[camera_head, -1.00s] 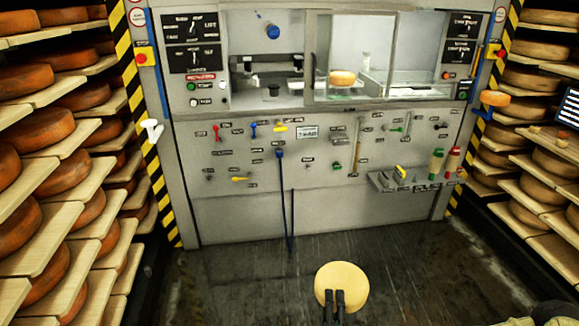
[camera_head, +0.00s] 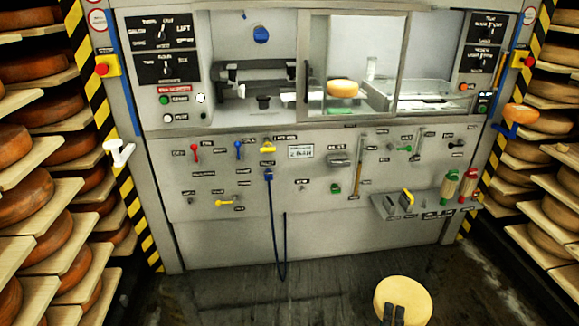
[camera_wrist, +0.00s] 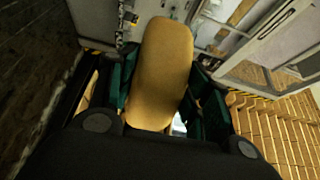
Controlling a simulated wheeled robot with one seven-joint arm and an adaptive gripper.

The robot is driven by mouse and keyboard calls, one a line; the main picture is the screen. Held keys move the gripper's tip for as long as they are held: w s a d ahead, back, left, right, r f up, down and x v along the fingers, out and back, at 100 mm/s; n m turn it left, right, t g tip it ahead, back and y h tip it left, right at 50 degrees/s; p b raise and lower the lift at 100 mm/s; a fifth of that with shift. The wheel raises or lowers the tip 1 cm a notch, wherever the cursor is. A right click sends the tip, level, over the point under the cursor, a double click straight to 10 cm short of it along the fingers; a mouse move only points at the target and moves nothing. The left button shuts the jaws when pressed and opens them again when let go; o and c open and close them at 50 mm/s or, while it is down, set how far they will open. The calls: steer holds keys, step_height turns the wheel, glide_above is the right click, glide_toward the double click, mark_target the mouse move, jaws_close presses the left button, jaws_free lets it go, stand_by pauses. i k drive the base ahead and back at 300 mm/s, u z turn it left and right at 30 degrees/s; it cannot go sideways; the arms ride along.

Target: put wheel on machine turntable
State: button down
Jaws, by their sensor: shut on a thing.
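A yellow cheese wheel (camera_head: 404,296) shows at the bottom right of the head view, with my gripper (camera_head: 393,316) shut on its near edge. In the wrist view the wheel (camera_wrist: 162,72) stands between the two dark green finger pads of my gripper (camera_wrist: 158,95). The wheel is held clear of the machine, in front of it. The grey machine (camera_head: 300,240) has an open bay at the upper left, with a dark mechanism (camera_head: 257,78) inside. I cannot make out a turntable with certainty.
Shelves of cheese wheels line both sides, left (camera_head: 25,195) and right (camera_head: 540,190). A smaller wheel (camera_head: 342,88) sits behind the middle window. A blue hose (camera_head: 276,235) hangs from the panel. The floor ahead is clear.

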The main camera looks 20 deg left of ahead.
mark_target(263, 96)
steer(key=u, duration=0.2)
steer(key=i, duration=0.85)
steer(key=u, duration=1.15)
steer(key=i, duration=0.65)
steer(key=u, duration=0.7)
